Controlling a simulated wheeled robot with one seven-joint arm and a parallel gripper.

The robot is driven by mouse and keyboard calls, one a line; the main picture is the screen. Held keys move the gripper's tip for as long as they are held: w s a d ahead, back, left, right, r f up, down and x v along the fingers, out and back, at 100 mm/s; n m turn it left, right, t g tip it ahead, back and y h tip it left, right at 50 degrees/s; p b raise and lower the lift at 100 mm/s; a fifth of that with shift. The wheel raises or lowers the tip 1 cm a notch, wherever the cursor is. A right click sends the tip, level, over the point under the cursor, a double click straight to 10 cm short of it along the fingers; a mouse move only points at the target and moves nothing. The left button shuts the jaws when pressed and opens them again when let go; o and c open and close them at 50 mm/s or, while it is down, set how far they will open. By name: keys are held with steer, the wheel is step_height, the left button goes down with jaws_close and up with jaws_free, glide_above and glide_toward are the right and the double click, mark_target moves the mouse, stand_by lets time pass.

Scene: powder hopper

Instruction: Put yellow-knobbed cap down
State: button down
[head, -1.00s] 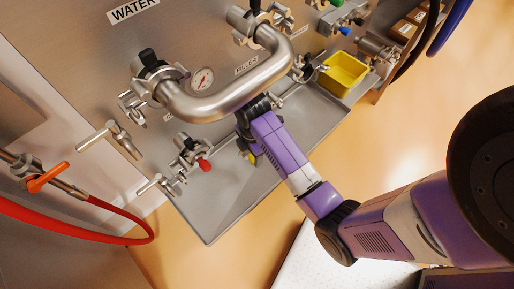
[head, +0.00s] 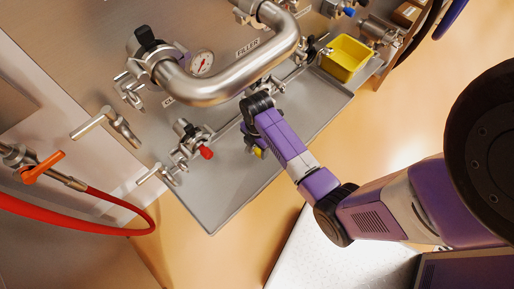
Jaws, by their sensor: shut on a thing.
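The yellow-knobbed cap (head: 259,153) shows only as a small yellow patch below the end of my arm, over the grey metal tray. Most of the cap is hidden by my wrist. My gripper (head: 252,142) is at the end of the purple arm, under the curved steel pipe, and is mostly hidden. It is shut on the cap. I cannot tell whether the cap touches the tray (head: 226,190).
A red-knobbed fitting (head: 205,152) is left of my gripper. The curved steel pipe (head: 215,88) passes close above. A yellow bin (head: 345,58) stands at the tray's right end. A red hose (head: 90,232) hangs at left. The tray's front part is bare.

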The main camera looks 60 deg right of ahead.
steer(key=shift+f, duration=0.25)
steer(key=shift+c, duration=2.4)
jaws_free()
steer(key=shift+f, duration=0.15)
